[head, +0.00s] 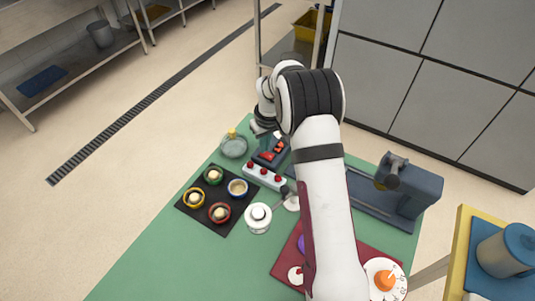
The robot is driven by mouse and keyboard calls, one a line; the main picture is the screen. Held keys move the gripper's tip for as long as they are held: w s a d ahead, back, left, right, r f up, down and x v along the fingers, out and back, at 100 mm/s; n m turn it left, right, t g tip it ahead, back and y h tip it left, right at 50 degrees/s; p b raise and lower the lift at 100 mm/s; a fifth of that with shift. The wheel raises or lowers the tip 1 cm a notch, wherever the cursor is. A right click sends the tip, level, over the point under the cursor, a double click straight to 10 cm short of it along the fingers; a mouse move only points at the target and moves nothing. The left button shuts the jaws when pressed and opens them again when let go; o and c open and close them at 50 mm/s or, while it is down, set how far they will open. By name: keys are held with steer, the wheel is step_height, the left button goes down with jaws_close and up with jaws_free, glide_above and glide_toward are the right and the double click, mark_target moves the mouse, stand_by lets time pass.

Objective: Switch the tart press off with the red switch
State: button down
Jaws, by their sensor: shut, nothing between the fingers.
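A blue-grey machine (418,190) with a rounded dark head and a long flat base stands at the right of the green table; it looks like the tart press. A dark box (263,160) with red parts on top sits left of my arm. In front of it lies a pale strip (265,178) with several red buttons. I cannot tell which red part is the press's switch, nor its position. My gripper (261,130) is shut and empty, pointing down just behind the dark box; its fingertips are small and partly hidden.
A black mat (209,228) holds several coloured rings with pale fillings. A glass dish (233,147) and a white round item (258,217) are near the box. My arm hides part of the dark red board (284,266). The green table's (150,262) front left is clear.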

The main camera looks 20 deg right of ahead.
mark_target(265, 154)
steer(key=shift+f, duration=0.5)
step_height(265, 154, up, 6)
steer(key=shift+r, duration=0.55)
stand_by(0.4)
steer(key=s+a+r+m, duration=0.35)
steer(key=s+r, duration=0.65)
steer(key=s, duration=0.4)
steer(key=s+a+m+g, duration=0.1)
steer(key=s+m, duration=0.1)
steer(key=s, duration=1)
steer(key=s+a+m+g+y, duration=0.1)
steer(key=s+a+m, duration=0.1)
steer(key=s, duration=0.9)
steer(key=shift+s+a+r+m, duration=0.2)
steer(key=shift+s+m, duration=0.15)
steer(key=shift+m, duration=0.2)
